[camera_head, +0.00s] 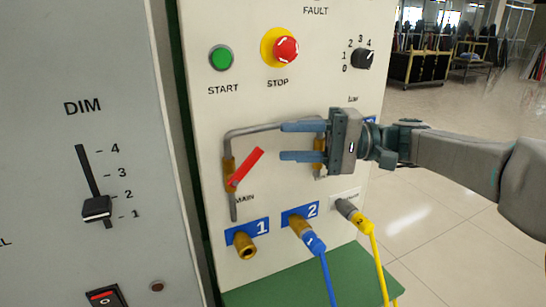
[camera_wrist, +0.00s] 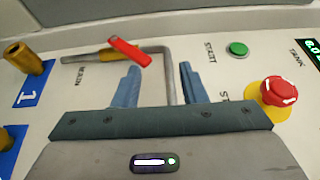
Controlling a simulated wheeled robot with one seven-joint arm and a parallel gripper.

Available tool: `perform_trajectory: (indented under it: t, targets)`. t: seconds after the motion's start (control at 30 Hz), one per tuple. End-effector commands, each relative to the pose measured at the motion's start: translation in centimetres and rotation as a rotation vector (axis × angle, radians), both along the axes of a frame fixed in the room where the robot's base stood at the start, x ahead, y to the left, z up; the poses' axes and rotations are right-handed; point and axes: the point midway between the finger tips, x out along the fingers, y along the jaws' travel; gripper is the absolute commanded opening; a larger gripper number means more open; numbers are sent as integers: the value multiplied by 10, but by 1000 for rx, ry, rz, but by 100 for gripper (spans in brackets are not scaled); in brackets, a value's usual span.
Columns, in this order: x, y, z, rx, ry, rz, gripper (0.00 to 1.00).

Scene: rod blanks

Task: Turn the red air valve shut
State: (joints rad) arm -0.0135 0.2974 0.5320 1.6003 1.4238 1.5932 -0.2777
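The red air valve lever (camera_head: 245,168) sits on a brass valve body (camera_head: 229,172) in a grey pipe above the MAIN label. It stands at a slant to the vertical pipe run, its upper end to the right. My gripper (camera_head: 282,141) is open and empty, to the right of the lever and apart from it. In the wrist view the lever (camera_wrist: 130,52) lies just beyond the left fingertip of my gripper (camera_wrist: 160,67). The bent pipe (camera_wrist: 169,70) shows between the fingers there. Whether the fingers touch the pipe is unclear.
A brass fitting (camera_head: 318,150) is partly hidden behind my gripper. The red STOP button (camera_head: 286,50), green START button (camera_head: 221,58) and black knob (camera_head: 362,58) sit above. Below are brass port 1 (camera_head: 245,246), the blue hose (camera_head: 324,270) and the yellow hose (camera_head: 377,260).

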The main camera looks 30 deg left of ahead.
Motion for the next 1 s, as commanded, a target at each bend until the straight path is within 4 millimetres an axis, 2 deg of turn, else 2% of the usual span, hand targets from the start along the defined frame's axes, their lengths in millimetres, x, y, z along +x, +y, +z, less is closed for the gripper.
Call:
perform_trajectory:
  t: [0.1, 0.3, 0.5, 0.77, 0.87, 0.9, 0.93, 1.0]
  targets:
    - [8, -24, 15, 0, -2, -2, 38]
    - [17, -52, 33, 0, -1, -1, 38]
    - [20, -64, 40, 0, 0, 1, 38]
    - [21, -65, 41, -1, 1, 1, 38]
    - [20, -64, 41, -3, -3, -1, 16]
    - [18, -61, 41, -7, -11, -6, 5]
    - [15, -57, 40, -14, -21, -13, 0]
    - [7, -43, 38, -38, -58, -41, 0]
